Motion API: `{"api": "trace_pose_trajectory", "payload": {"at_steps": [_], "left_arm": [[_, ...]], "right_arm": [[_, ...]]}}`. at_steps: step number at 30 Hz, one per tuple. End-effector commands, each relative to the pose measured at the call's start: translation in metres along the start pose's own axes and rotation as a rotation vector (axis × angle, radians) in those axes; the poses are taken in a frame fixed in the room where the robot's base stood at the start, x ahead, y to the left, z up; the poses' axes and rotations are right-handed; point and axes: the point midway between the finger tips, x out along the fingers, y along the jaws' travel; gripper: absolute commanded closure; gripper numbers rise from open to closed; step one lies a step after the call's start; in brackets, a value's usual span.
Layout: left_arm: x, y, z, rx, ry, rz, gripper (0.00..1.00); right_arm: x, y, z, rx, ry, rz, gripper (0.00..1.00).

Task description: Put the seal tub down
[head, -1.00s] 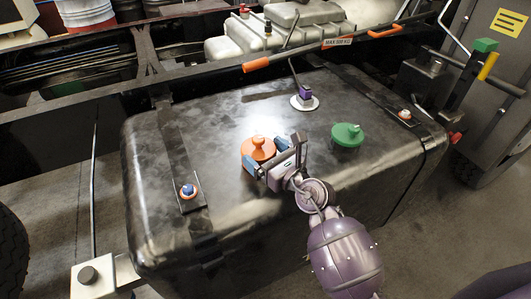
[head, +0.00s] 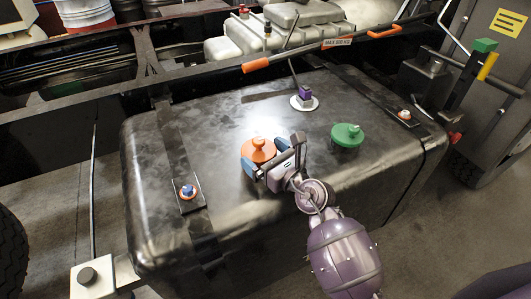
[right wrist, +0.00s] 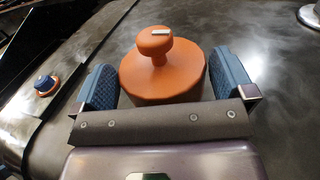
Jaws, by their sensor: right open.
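The seal tub (head: 258,152), an orange round tub with a knob on top, stands upright on the black tank (head: 165,235). It also shows in the right wrist view (right wrist: 160,85), between the blue finger pads. My right gripper (head: 266,158) is open around the tub, one finger on each side. In the right wrist view a small gap shows at the right pad; the left pad is very close to the tub. The tub's lower front is hidden behind the gripper. My left gripper is not in view.
A green knobbed cap (head: 347,135) sits right of the gripper on the tank. A purple fitting on a white disc (head: 304,99) stands behind. Straps with bolts cross the tank, and a frame rail with an orange-gripped bar (head: 325,49) runs along its back.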

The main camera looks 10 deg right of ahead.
Motion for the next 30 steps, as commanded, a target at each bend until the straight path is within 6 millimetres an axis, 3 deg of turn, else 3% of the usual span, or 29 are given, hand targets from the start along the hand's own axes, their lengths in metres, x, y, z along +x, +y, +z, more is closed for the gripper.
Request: {"api": "trace_pose_trajectory", "payload": {"at_steps": [1, 15, 21, 30], "left_arm": [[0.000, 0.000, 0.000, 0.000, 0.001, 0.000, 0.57], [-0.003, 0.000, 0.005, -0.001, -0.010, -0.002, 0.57], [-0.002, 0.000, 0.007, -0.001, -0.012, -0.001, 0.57], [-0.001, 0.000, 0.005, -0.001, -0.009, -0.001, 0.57]], "right_arm": [[-0.010, 0.000, -0.007, 0.004, 0.013, 0.001, 0.00], [-0.096, 0.000, -0.003, 0.003, 0.005, -0.002, 0.00], [-0.116, 0.000, -0.001, 0.002, 0.001, -0.001, 0.00], [-0.120, 0.000, 0.001, 0.001, -0.004, -0.002, 0.00]]}}
